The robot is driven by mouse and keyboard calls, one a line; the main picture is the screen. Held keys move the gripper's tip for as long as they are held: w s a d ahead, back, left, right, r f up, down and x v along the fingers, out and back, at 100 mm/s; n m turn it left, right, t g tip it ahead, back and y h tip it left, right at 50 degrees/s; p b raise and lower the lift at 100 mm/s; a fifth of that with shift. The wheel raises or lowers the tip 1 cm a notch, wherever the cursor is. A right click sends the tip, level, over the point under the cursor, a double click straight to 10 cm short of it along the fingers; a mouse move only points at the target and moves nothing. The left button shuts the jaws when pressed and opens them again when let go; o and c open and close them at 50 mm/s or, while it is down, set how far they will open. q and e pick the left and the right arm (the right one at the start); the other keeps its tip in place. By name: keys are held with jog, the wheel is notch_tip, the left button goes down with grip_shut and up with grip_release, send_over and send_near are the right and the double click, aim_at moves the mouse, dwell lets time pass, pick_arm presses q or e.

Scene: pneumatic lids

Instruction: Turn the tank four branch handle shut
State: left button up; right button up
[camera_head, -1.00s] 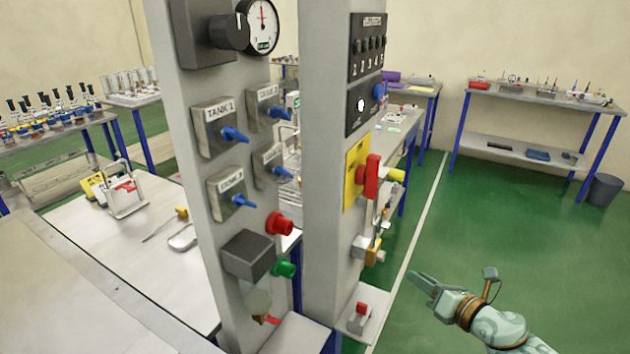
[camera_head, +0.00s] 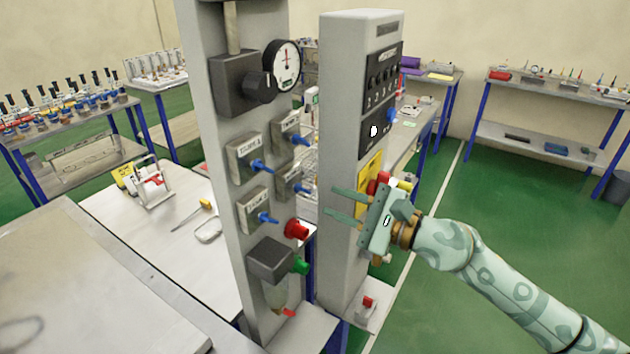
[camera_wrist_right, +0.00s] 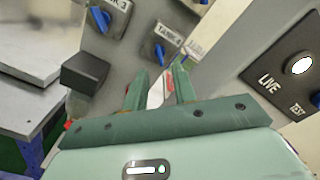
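The tank four box (camera_head: 286,178) is the lower right of the valve boxes on the left grey panel. Its blue handle (camera_head: 303,189) sticks out toward the lower right. In the right wrist view, the tank four handle (camera_wrist_right: 160,53) lies ahead of the fingers, apart from them. My right gripper (camera_head: 332,202) is open, with its two fingers spread and pointing left toward the panel, to the right of the handle. In the right wrist view my right gripper (camera_wrist_right: 160,78) shows no object clearly held between its fingers. My left gripper is not in view.
Tank one (camera_head: 243,158), tank three (camera_head: 253,210) and the upper right box (camera_head: 287,127) have similar blue handles. A red knob (camera_head: 297,229) and a green knob (camera_head: 301,265) sit below. The right grey column (camera_head: 337,120) stands close behind my right gripper.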

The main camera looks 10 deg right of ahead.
aim_at(308, 192)
jog(key=x, duration=0.6)
jog(key=shift+f+p, duration=0.15)
jog(key=shift+p, duration=0.15)
grip_shut()
